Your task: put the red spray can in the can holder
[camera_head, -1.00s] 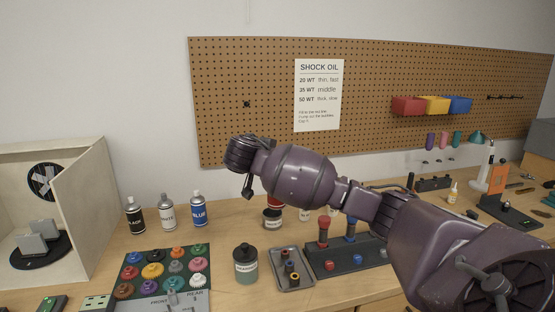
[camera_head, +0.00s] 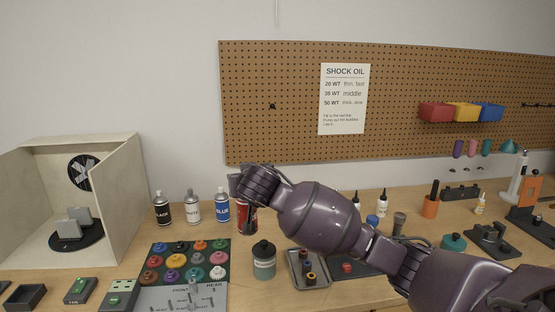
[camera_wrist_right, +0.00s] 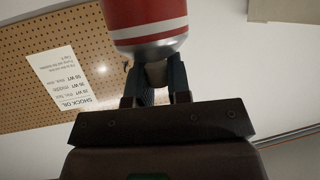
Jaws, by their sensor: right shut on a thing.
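The red spray can (camera_head: 247,219), with white lettering, appears upright just right of the blue can (camera_head: 222,206), partly hidden by my right wrist. My right gripper (camera_head: 238,188) is at its upper end. In the right wrist view, the two fingers (camera_wrist_right: 154,82) are shut on the can's narrow end, and its red body with a white stripe (camera_wrist_right: 148,28) extends beyond them. I cannot tell whether the can's base touches the table. I cannot make out a separate can holder. My left gripper is not in view.
A white can (camera_head: 193,206) and a black can (camera_head: 162,209) stand left of the blue one. A tray of colored caps (camera_head: 187,262) and a dark-lidded jar (camera_head: 264,262) are in front. An open booth (camera_head: 120,190) stands at left.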

